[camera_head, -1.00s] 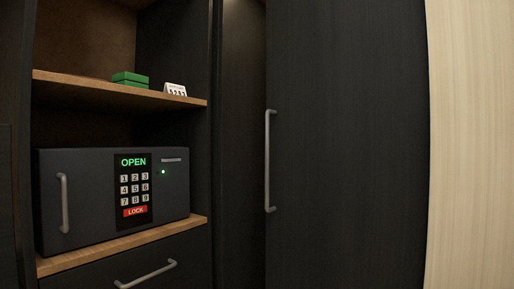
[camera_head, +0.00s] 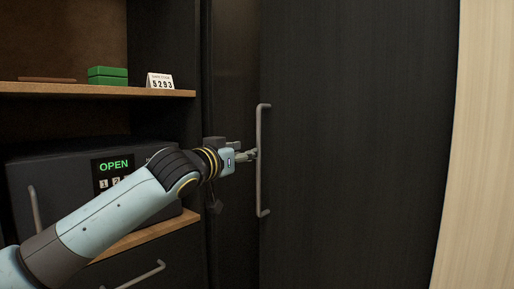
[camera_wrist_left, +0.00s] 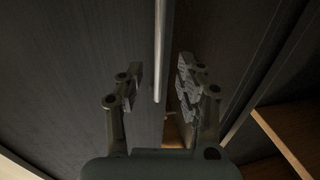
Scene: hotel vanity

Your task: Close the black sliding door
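The black sliding door (camera_head: 350,150) fills the right half of the head view, with a dark gap left of its edge. Its vertical grey bar handle (camera_head: 263,190) is near that left edge. My left gripper (camera_head: 250,155) reaches in from the left, its fingertips at the handle's mid-height. In the left wrist view my left gripper (camera_wrist_left: 160,85) has its fingers apart, and the handle (camera_wrist_left: 159,50) runs between them. I cannot tell if a finger touches it. My right gripper is not in view.
A black safe (camera_head: 60,165) reading OPEN sits on a wooden shelf at left, partly behind my arm. Above it, a shelf (camera_head: 110,91) holds green boxes (camera_head: 108,76) and a white number card (camera_head: 160,82). A drawer handle (camera_head: 140,276) is below. A pale wall (camera_head: 485,150) bounds the right.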

